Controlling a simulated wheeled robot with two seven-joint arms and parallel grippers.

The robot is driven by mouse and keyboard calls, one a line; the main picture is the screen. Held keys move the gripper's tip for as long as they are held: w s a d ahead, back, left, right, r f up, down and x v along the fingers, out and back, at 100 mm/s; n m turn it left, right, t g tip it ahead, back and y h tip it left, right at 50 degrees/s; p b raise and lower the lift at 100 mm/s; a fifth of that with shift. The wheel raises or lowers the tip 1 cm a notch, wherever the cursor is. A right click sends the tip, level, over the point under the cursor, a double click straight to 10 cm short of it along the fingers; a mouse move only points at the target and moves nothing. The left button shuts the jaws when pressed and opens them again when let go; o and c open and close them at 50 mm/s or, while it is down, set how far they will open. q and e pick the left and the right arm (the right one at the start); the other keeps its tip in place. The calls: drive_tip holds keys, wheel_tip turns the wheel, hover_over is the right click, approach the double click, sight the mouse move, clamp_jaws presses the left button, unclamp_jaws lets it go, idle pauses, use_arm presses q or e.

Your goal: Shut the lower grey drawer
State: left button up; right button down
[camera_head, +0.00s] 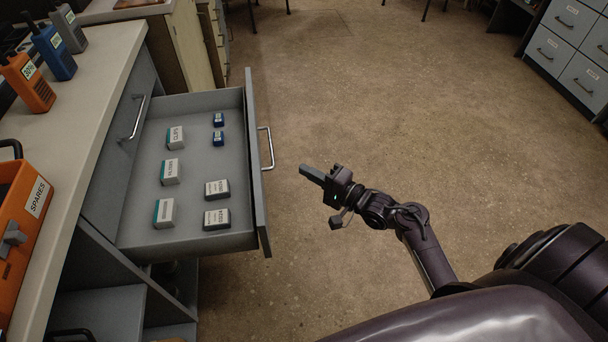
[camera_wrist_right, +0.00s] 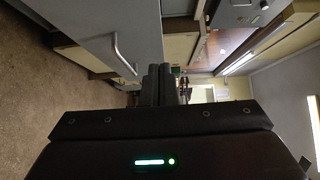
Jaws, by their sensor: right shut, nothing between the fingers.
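The grey drawer (camera_head: 190,165) is pulled out from the counter on the left in the head view. It holds several small labelled boxes. Its front panel (camera_head: 256,165) carries a metal bar handle (camera_head: 267,148). My right gripper (camera_head: 308,173) is shut and empty. It is in the open air to the right of the drawer front, apart from it and pointing left. In the right wrist view, the shut fingers (camera_wrist_right: 160,85) are in the middle, with the handle (camera_wrist_right: 122,55) and grey panel (camera_wrist_right: 100,22) to the upper left. My left gripper is out of view.
Another grey drawer front with a handle (camera_head: 138,117) is flush in the counter. On the countertop (camera_head: 85,125) stand an orange radio (camera_head: 28,82), a blue radio (camera_head: 54,52) and an orange SPARES bin (camera_head: 22,225). The floor right of the drawer is clear. Grey cabinets (camera_head: 572,50) stand far right.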

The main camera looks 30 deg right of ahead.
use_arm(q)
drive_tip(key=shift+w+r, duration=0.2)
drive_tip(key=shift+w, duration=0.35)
use_arm(e)
drive_tip(key=w+a, duration=0.7)
drive_tip(key=shift+a, duration=0.15)
